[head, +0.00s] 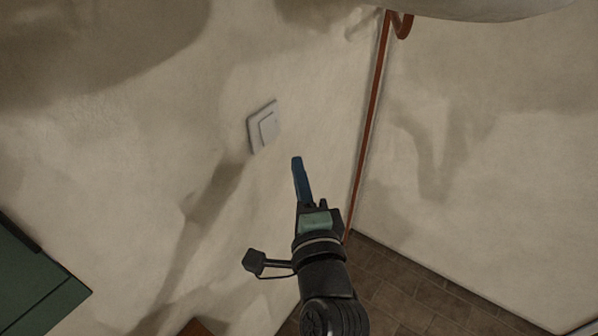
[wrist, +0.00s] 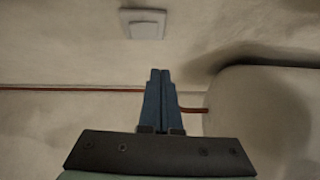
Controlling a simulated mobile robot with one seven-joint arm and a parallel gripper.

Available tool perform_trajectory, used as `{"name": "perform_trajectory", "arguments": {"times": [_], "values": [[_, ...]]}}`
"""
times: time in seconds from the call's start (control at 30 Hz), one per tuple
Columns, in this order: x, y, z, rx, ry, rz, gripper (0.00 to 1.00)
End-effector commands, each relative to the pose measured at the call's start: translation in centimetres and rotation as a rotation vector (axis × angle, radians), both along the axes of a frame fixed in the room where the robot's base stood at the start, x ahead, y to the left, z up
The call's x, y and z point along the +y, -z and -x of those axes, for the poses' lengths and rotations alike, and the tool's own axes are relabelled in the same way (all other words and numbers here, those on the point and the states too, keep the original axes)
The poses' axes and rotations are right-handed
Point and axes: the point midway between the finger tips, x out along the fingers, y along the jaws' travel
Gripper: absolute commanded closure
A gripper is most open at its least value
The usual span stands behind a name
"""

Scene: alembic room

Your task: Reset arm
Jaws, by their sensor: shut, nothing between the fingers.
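My gripper (head: 297,160) is raised in front of a pale plaster wall in the head view, with its blue fingers together and nothing between them. In the wrist view my gripper (wrist: 160,72) also shows its two blue fingers side by side and closed. A white wall switch (head: 263,127) is up and to the left of the fingertips in the head view, with a visible gap in the picture. The switch also shows in the wrist view (wrist: 143,23), above the fingertips. How far the fingers are from the wall is hard to tell.
A reddish-brown pipe (head: 369,130) runs down the wall corner to the right of my gripper. A pale rounded object (head: 480,8) overhangs at the top. A green box-like object (head: 35,285) is at lower left. Brown tiled floor (head: 400,285) shows below.

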Motion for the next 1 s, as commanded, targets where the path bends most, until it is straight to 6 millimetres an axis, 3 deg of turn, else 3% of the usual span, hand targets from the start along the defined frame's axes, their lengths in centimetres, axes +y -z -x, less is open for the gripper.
{"name": "perform_trajectory", "arguments": {"times": [0.23, 0.37, 0.47, 0.57, 0.7, 0.8, 0.9, 1.0], "values": [[0.0, 0.0, 0.0, 0.000, 0.000, 0.000, 1.00], [0.2, -2.6, -0.3, -0.054, 0.006, 0.080, 1.00], [0.6, -7.7, -0.4, -0.164, 0.035, 0.259, 1.00], [1.1, -15.1, 0.4, -0.318, 0.110, 0.521, 1.00], [1.3, -25.4, 3.5, -0.521, 0.298, 0.900, 1.00], [1.3, -31.3, 6.7, -0.623, 0.465, 1.126, 1.00], [1.0, -35.6, 9.8, -0.681, 0.622, 1.295, 1.00], [0.8, -38.1, 12.1, -0.705, 0.735, 1.401, 1.00]]}}
